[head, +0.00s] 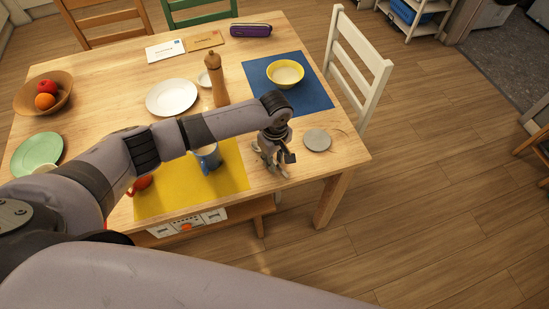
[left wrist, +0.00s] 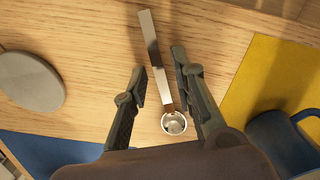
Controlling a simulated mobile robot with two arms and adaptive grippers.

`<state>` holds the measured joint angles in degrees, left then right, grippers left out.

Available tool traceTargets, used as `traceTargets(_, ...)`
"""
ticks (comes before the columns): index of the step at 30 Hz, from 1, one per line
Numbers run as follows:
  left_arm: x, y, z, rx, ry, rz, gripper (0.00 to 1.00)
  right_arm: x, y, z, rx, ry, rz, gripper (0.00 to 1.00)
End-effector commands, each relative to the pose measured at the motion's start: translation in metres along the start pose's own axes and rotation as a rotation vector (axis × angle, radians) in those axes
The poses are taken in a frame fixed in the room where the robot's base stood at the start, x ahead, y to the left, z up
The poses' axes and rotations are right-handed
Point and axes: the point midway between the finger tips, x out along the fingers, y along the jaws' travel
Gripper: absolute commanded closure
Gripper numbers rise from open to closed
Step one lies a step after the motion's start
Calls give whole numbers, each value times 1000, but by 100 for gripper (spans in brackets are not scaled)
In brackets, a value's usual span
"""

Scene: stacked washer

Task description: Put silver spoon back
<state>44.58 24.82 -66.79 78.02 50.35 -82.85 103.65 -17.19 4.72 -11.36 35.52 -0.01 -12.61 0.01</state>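The silver spoon (left wrist: 174,124) lies on the wooden table in the left wrist view, its round bowl toward the camera and its long flat handle pointing away. My left gripper (left wrist: 161,66) is open, with one finger on each side of the spoon; I cannot tell whether either finger touches it. In the head view, my left gripper (head: 270,164) points down close to the tabletop, between the yellow mat and a grey disc. The spoon is hard to make out there. My right gripper is not in view.
A yellow mat (head: 222,188) with a blue mug (head: 208,160) lies beside the gripper. A grey disc (head: 317,140) lies on the other side. A pepper mill (head: 216,80), white plate (head: 172,97) and yellow bowl (head: 285,74) on a blue mat (head: 312,97) stand farther back.

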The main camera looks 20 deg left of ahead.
Motion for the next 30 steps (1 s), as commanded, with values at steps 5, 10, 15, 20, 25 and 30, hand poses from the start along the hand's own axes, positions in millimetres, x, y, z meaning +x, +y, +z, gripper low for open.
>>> traceTargets(5,0,0,0,0,0,0,72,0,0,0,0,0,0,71)
traceTargets(10,-3,0,-1,1,1,1,72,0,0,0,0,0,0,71)
traceTargets(15,-24,1,0,1,0,5,72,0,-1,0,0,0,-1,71)
traceTargets(20,-58,1,0,1,-1,5,72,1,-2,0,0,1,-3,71)
traceTargets(25,-93,1,-1,0,1,5,72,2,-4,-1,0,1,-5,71)
traceTargets(30,-115,1,0,0,-1,2,72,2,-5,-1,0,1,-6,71)
